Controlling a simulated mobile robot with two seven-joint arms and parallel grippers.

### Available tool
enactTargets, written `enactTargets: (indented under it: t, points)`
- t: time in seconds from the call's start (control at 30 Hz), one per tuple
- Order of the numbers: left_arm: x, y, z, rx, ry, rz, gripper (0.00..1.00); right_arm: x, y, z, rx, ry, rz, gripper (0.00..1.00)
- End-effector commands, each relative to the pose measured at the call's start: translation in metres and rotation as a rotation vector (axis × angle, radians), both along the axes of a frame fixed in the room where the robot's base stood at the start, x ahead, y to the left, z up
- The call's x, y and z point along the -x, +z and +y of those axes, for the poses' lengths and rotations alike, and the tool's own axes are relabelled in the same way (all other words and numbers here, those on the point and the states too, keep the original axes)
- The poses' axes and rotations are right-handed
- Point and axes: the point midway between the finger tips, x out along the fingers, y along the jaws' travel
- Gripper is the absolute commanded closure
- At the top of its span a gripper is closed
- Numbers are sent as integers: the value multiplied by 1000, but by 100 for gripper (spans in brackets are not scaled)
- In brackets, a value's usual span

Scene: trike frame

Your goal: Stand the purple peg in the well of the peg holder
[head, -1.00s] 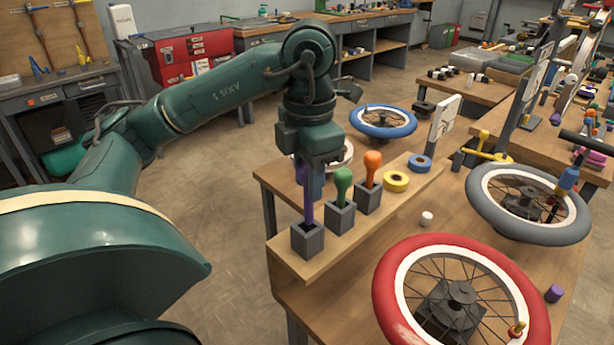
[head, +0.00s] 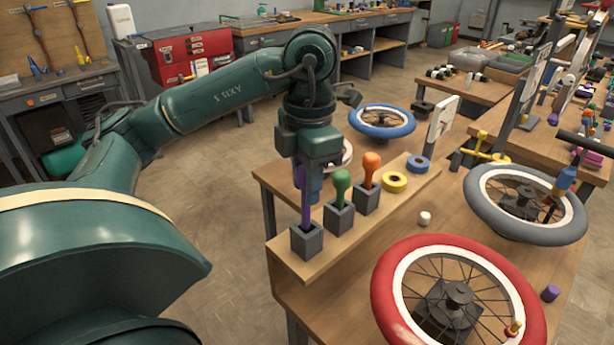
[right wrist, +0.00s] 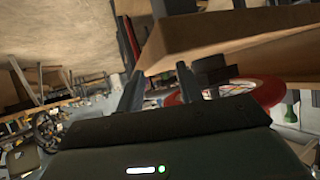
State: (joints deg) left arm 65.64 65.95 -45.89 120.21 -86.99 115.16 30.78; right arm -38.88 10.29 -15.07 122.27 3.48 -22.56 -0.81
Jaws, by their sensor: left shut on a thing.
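The purple peg (head: 306,208) is upright under my left gripper (head: 308,182), which is shut on its upper part. The peg's lower end meets the well opening of the near grey peg holder block (head: 307,243); how deep it sits is hidden. A green peg (head: 342,186) and an orange peg (head: 371,168) stand in the neighbouring grey blocks. My right gripper (right wrist: 160,90) shows in the right wrist view with its two fingers apart and nothing between them.
The blocks stand on a raised wooden ledge (head: 410,185), with yellow tape (head: 395,182) and blue tape (head: 418,164) farther along. A red wheel (head: 398,312), a grey wheel (head: 480,207) and a small white cylinder (head: 425,218) lie to the right on the bench.

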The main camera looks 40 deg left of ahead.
Motion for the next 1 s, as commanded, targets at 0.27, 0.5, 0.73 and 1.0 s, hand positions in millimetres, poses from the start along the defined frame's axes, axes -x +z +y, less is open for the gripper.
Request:
enactTargets:
  t: [0.27,0.5,0.73,1.0]
  points:
    - [0,0,0,0,0,-1,93,0,0,0,-1,-1,-2,64]
    - [-2,0,0,0,0,-1,93,-1,3,0,-3,-1,-5,64]
    - [-2,0,0,0,0,-1,93,-2,4,0,-3,-1,-9,64]
    - [-2,0,0,0,0,-1,93,-3,6,0,-4,0,-10,64]
